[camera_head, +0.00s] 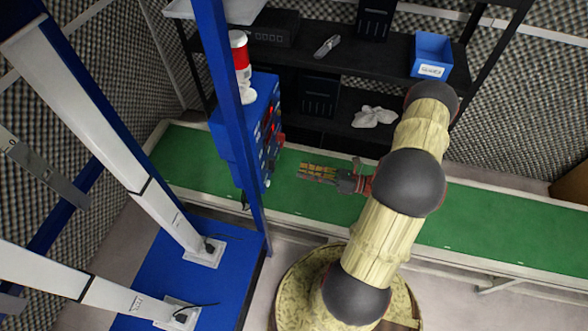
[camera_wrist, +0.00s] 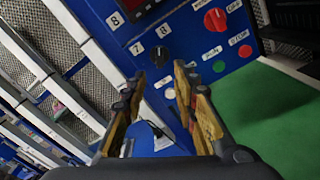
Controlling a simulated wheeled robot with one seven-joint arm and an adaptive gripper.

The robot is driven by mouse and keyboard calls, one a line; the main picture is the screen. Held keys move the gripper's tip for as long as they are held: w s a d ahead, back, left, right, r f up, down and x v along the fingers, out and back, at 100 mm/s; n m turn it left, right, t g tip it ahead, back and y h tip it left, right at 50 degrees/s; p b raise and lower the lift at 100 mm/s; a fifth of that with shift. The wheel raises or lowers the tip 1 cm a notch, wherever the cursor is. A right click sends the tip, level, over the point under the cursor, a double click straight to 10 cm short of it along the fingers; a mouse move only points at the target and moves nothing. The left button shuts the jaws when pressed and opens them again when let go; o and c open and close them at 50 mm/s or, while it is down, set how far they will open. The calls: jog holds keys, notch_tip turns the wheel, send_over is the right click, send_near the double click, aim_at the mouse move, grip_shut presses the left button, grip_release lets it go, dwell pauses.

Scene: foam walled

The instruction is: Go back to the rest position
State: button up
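My gripper (camera_head: 303,171) is at the end of my arm, over the green conveyor belt and pointing left toward the blue control panel (camera_head: 258,125). In the wrist view my gripper (camera_wrist: 166,72) has its two fingers spread apart with nothing held between them. The blue panel also fills the middle of the wrist view (camera_wrist: 185,45). A black knob (camera_wrist: 159,56) shows between the fingertips; I cannot tell how far off it is.
The green belt (camera_head: 480,225) runs across below my arm. A blue post (camera_head: 232,110) stands just left of the panel. Behind are black shelves with a blue bin (camera_head: 431,55) and a white cloth (camera_head: 374,116). A blue table (camera_head: 205,270) with white posts is at left.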

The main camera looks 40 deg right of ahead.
jog(key=shift+s+d, duration=0.35)
jog(key=shift+s, duration=0.15)
dwell(0.3)
